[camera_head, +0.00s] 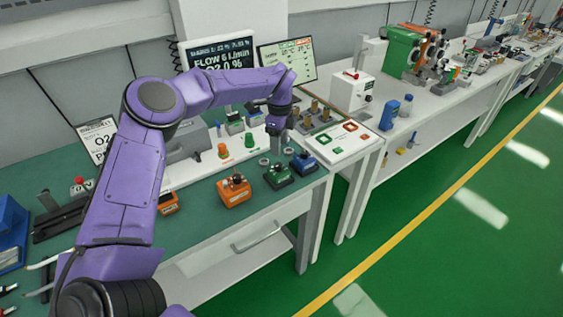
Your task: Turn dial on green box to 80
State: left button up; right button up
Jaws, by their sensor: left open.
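The small green box (280,178) with a dark dial on top sits near the front edge of the green-topped bench, between an orange box (234,190) and a blue box (304,163). The setting of its dial is too small to read. My left arm reaches in from the left across the bench. My left gripper (277,136) points down, open, above and behind the green box in the picture, and apart from it. Its fingers are small and partly unclear. My right gripper is not in view.
Small orange and green knobs (250,140) stand behind the boxes. A screen (220,52) reading a flow value and a second screen (288,62) stand at the back. A white panel (338,142) lies right of the boxes. Open green floor (440,230) lies at right.

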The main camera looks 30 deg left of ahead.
aim_at(278, 164)
pick_arm(q)
jog(key=f, duration=0.2)
jog(key=f+p, duration=0.1)
jog(key=f, duration=0.2)
jog(key=f+p, duration=0.1)
jog(key=f, duration=0.1)
jog(key=shift+s+a+f, duration=0.1)
jog(key=shift+s+f, duration=0.1)
jog(key=shift+s, duration=0.1)
jog(key=shift+f, duration=0.2)
grip_shut()
